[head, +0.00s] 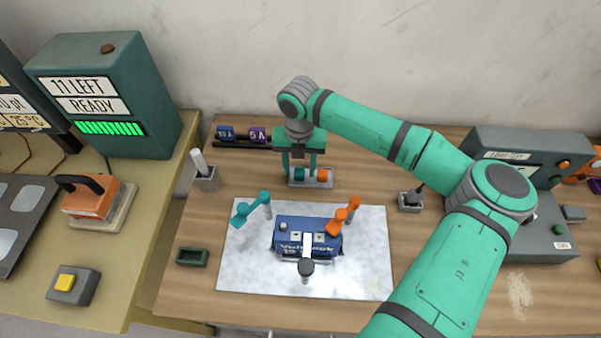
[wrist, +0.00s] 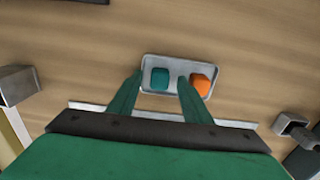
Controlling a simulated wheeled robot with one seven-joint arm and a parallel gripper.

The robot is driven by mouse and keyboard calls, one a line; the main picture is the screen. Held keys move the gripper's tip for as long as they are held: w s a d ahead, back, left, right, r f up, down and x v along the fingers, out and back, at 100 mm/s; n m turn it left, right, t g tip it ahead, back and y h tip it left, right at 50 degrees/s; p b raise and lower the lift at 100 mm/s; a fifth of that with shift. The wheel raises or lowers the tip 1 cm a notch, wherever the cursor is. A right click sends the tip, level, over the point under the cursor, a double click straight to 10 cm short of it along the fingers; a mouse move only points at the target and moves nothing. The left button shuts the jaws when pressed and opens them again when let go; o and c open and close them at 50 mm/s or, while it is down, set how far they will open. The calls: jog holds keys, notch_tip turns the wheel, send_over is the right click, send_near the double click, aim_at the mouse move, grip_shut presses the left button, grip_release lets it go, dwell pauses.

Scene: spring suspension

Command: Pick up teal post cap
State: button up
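The teal post cap (wrist: 159,78) is a small rounded block on the left side of a shallow grey tray (wrist: 172,60). The cap also shows partly in the head view (head: 300,173). An orange cap (wrist: 201,85) sits to its right in the same tray. My gripper (wrist: 161,83) points down at the tray and is open. In the wrist view, one finger is left of the teal cap and the other is between the two caps. I see no contact with the cap, and I cannot tell the exact height of the fingertips.
A blue block with teal and orange arms (head: 307,236) stands on a pale mat (head: 245,275) in front of the tray. A dark rack (head: 240,145) with small blocks is behind left. A grey holder (head: 207,180) stands left, another (head: 410,203) right.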

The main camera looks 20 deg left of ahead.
jog(key=c, duration=1)
jog(key=shift+r, duration=0.1)
